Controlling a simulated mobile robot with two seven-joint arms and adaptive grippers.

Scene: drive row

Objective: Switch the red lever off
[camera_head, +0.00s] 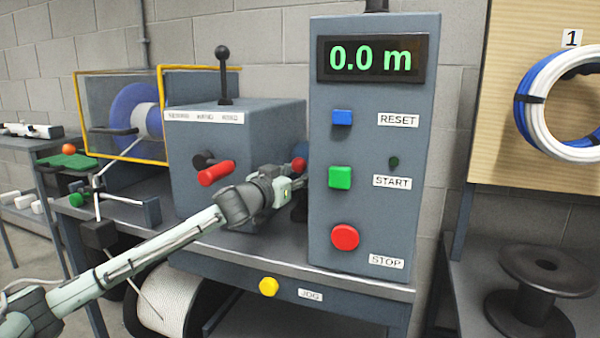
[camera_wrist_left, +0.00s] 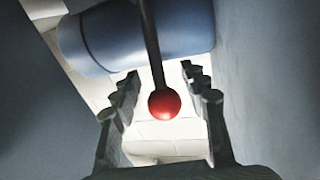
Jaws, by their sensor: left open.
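The red lever is a dark rod with a red ball knob. In the head view its red ball (camera_head: 299,164) shows just left of the control panel, and its rod is hidden there. In the left wrist view the rod comes down from the top edge to the red ball (camera_wrist_left: 164,104). My left gripper (camera_head: 294,187) is at the lever, between the grey machine box and the panel. In the wrist view the fingers of my left gripper (camera_wrist_left: 160,88) are apart, with the ball between them and a gap on both sides. My right gripper is not in view.
The grey control panel (camera_head: 375,225) stands close right of my gripper. The grey machine box (camera_head: 235,140), with a black-knobbed lever (camera_head: 223,70) and a red handle (camera_head: 216,173), is at left. A yellow-framed guard (camera_head: 78,98) is farther left. A yellow JOG button (camera_head: 268,287) is below.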

